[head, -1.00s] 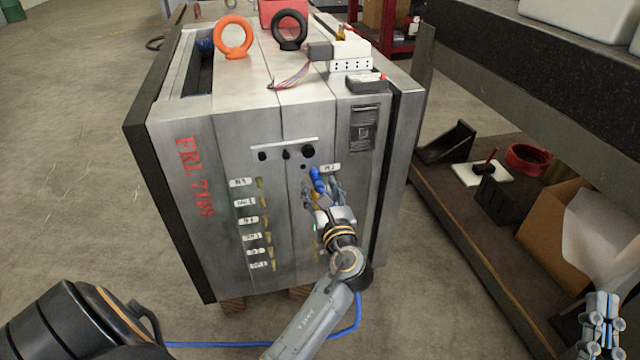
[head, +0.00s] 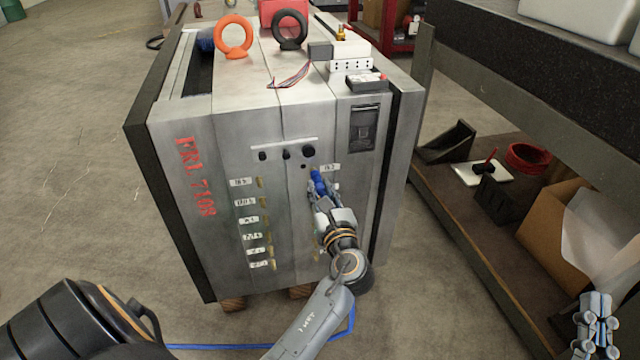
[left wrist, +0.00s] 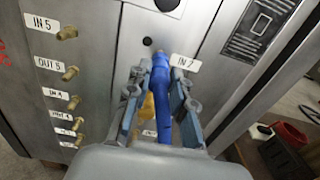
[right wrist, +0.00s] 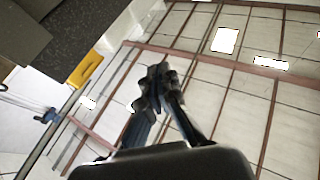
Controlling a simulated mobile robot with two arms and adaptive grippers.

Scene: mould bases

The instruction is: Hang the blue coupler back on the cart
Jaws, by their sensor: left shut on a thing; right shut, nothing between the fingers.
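The blue coupler (head: 318,183) is at the port labelled IN 2 on the front of the steel mould block (head: 225,130). My left gripper (head: 320,192) is shut around it. In the left wrist view the coupler (left wrist: 161,78) stands between the two fingers, with brass at its upper end; I cannot tell whether it is still seated on the port. A blue hose (head: 230,346) lies on the floor. My right gripper (head: 597,308) is shut and empty at the lower right. Its closed fingertips also show in the right wrist view (right wrist: 158,78). I cannot identify the cart for certain.
Several brass nipples with labels line the block's left side, one beside the IN 5 label (left wrist: 42,22). Eye bolts, one orange (head: 234,37), stand on top. A dark workbench (head: 560,100) with a loaded lower shelf is at the right. Floor left of the block is clear.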

